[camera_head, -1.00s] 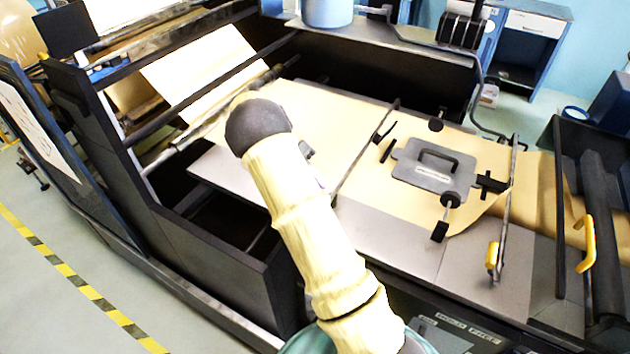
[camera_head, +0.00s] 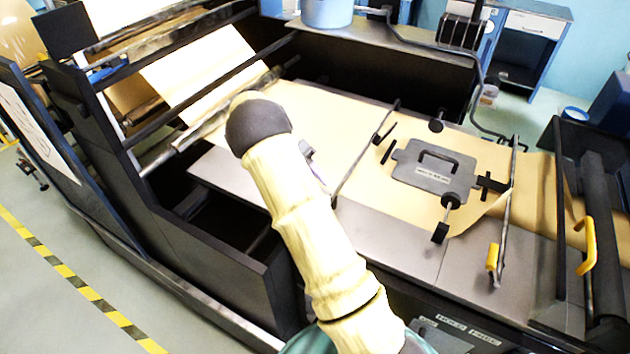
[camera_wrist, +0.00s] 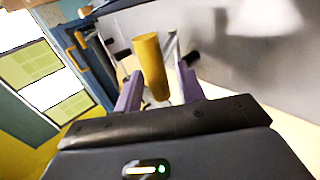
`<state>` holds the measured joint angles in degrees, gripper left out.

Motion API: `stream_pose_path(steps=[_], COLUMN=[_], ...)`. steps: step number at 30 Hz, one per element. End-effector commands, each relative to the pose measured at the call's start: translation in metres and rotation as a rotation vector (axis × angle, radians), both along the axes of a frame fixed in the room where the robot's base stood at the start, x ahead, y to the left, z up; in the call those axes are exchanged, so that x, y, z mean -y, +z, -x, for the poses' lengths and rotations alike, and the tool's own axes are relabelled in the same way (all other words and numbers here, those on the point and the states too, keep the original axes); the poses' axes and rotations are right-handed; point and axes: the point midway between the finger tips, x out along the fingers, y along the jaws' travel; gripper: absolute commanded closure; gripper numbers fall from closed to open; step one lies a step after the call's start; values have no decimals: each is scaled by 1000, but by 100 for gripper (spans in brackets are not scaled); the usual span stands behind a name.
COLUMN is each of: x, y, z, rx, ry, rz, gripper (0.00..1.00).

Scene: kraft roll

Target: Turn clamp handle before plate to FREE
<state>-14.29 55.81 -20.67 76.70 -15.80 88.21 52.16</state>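In the wrist view a yellow clamp handle (camera_wrist: 151,66) stands between the two purple fingers of my gripper (camera_wrist: 159,92). The fingers are apart, with a gap at the right finger; contact at the left finger cannot be told. In the head view my arm hides most of my gripper and this handle. A dark clamp bar (camera_head: 366,152) crosses the brown paper left of the plate; its near end is by my arm. The grey plate (camera_head: 433,168) with a black grip lies on the paper.
A second clamp bar with a yellow handle (camera_head: 492,258) stands right of the plate. Another yellow handle (camera_head: 587,246) is farther right. Black knobs (camera_head: 451,200) flank the plate. A HOLD/FREE label (camera_head: 466,334) is on the machine's front, partly cut off by glare and angle.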

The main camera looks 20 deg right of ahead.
Motion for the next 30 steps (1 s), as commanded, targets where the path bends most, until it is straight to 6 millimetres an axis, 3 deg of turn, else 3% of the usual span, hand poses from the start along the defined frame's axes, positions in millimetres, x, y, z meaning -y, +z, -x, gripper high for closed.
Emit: stream_pose_path(steps=[11, 30], x=[-5, -42], y=[1, 50], z=[-4, -50], rx=[-3, -2], ry=[0, -2], rz=[-3, -1], gripper=[60, 60])
